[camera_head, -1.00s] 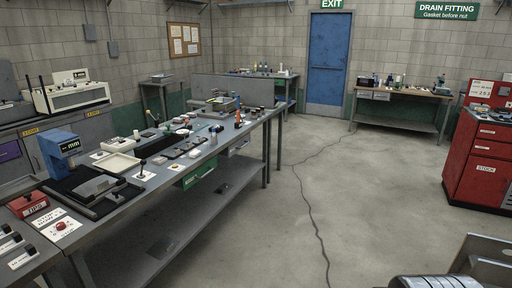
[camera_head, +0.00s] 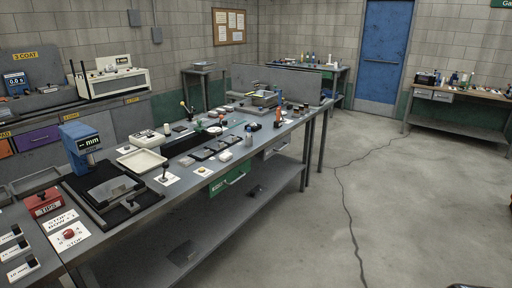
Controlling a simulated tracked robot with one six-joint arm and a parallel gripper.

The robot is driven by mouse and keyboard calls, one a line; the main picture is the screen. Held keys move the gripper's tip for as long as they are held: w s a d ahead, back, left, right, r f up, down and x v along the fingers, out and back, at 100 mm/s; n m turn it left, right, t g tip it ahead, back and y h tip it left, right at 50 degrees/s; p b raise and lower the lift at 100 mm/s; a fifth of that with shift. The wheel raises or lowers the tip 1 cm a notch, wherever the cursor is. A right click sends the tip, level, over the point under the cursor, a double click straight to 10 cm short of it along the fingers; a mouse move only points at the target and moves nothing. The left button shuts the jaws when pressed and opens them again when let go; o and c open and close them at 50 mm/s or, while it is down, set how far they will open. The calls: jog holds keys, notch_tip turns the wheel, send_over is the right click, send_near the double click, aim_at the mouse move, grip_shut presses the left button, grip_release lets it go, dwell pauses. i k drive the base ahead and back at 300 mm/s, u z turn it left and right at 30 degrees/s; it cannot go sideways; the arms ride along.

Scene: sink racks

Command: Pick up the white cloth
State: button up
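I cannot make out the white cloth for certain. A small white item (camera_head: 225,156) lies near the front edge of the long grey workbench (camera_head: 130,215), right of a cream tray (camera_head: 142,161). It is too small to tell whether it is cloth. My gripper is not in view.
A blue gauge (camera_head: 82,145) and a red box (camera_head: 43,203) stand on the bench's near end. A cream machine (camera_head: 110,83) stands on the left-hand counter. Another bench (camera_head: 462,95) is at the back right. The floor (camera_head: 400,210) right of the bench is clear.

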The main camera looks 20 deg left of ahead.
aim_at(225, 157)
jog(key=u, duration=0.15)
jog(key=i, duration=1.6)
jog(key=u, duration=0.7)
jog(key=i, duration=0.7)
jog(key=u, duration=0.8)
jog(key=i, duration=0.55)
jog(key=u, duration=0.7)
jog(key=i, duration=0.6)
jog(key=u, duration=0.35)
